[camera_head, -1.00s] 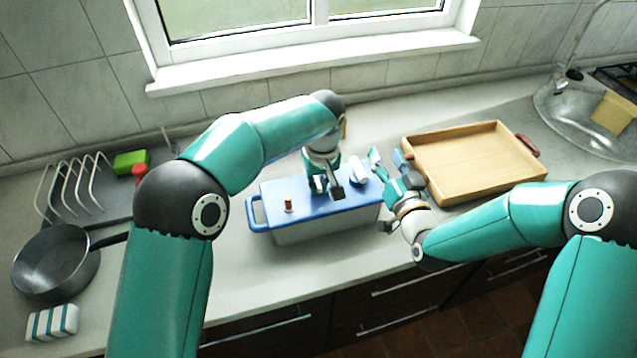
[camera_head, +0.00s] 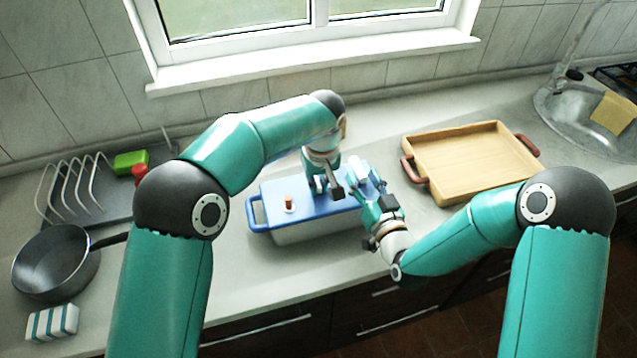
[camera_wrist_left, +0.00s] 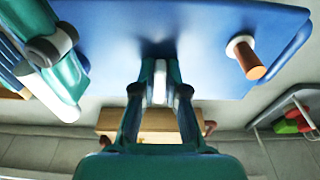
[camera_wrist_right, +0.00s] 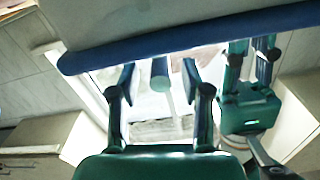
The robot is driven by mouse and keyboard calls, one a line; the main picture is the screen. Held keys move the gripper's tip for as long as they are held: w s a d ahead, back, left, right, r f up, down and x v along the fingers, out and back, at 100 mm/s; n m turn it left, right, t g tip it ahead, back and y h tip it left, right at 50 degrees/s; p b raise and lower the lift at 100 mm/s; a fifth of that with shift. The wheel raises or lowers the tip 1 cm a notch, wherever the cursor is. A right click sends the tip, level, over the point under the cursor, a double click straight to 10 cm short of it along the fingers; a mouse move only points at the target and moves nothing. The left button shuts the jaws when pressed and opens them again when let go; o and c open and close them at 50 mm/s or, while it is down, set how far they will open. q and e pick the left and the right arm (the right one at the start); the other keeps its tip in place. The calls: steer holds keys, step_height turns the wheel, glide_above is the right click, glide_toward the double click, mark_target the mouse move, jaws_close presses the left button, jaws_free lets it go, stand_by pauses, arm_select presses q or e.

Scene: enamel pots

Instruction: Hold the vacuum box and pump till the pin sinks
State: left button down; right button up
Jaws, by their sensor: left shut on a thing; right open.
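The vacuum box (camera_head: 318,231) stands on the counter, pale grey with a blue lid (camera_head: 270,192) and a blue loop handle at its left end. The orange-brown pin (camera_head: 289,202) stands up from a white collar on the lid; it also shows in the left wrist view (camera_wrist_left: 245,58). My left gripper (camera_head: 320,185) is shut on a small pale part of the box, mostly hidden by its fingers.
A wooden tray (camera_head: 470,160) with red-brown handles lies to the right, near the sink (camera_head: 570,110). At left are a dish rack (camera_head: 75,190), a frying pan (camera_head: 55,262), a striped block (camera_head: 52,322) and a green sponge (camera_head: 131,162). The counter front is clear.

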mark_target(356, 164)
steer(key=shift+x, duration=2.6)
jaws_close()
